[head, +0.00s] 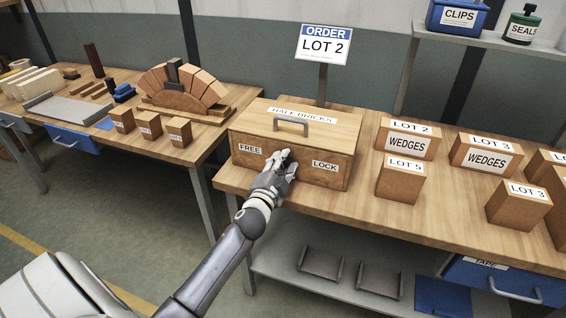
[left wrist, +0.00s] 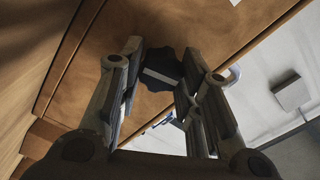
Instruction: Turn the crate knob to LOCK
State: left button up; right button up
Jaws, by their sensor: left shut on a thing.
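The wooden crate (head: 330,142), labelled HALF BRICKS, stands on the bench with its lid down. Its front face carries a FREE label (head: 250,149) on the left and a LOCK label (head: 325,166) on the right. My left gripper (head: 284,157) is at the front face between the two labels and hides the knob in the head view. In the left wrist view the dark lobed knob (left wrist: 161,67), with a pale bar across it, sits between the fingers of my left gripper (left wrist: 162,56), which are shut on it. I cannot tell which label the bar points to. My right gripper is not in view.
A grey handle (head: 291,122) tops the crate. An order sign (head: 323,45) reading LOT 2 stands behind it. Several labelled boxes, including a LOT 5 box (head: 400,184), stand to the right. The bench's front edge runs just below the crate. A second bench is at left.

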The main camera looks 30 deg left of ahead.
pick_arm(q)
jog(key=shift+m, duration=1.1)
jog(key=o, duration=1)
jog(key=shift+s, duration=0.1)
jog(key=v, duration=1.2)
jog(key=shift+f, duration=0.1)
